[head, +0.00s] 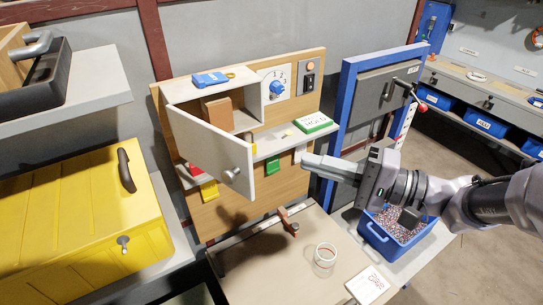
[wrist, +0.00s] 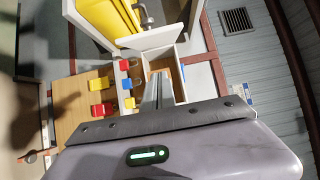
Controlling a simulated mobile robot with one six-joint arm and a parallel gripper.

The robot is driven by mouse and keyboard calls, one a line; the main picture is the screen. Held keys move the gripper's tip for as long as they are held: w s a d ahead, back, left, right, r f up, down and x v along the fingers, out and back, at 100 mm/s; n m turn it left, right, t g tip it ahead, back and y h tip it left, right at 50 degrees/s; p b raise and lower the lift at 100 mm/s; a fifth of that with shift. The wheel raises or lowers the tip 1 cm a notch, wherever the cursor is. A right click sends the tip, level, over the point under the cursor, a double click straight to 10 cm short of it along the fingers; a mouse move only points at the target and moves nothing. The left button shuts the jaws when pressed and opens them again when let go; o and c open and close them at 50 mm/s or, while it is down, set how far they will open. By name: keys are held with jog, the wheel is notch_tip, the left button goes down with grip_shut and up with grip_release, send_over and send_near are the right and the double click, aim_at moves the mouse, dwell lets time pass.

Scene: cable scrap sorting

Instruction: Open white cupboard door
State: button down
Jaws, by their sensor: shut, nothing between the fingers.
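The white cupboard (head: 245,88) is mounted on the wooden board in the head view. Its white door (head: 205,143) stands swung out, with a round metal knob (head: 231,175) near its free edge. A brown block (head: 218,111) shows inside the cupboard. My gripper (head: 304,161) is shut and empty, pointing left, to the right of the door and apart from it. In the wrist view my shut fingers (wrist: 160,78) reach toward the open cupboard (wrist: 182,84) and overlap its opening in the picture. The door (wrist: 150,37) shows beyond them.
A blue object (head: 210,79) lies on the cupboard. A dial (head: 277,86) is right of it; a green-and-white box (head: 313,122) sits on the shelf below. A glass jar (head: 325,256) and clamp (head: 289,224) are on the table. A blue-framed panel (head: 347,105) stands right.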

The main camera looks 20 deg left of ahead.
jog(key=s+a, duration=0.3)
jog(key=a, duration=0.6)
jog(key=shift+s, duration=0.15)
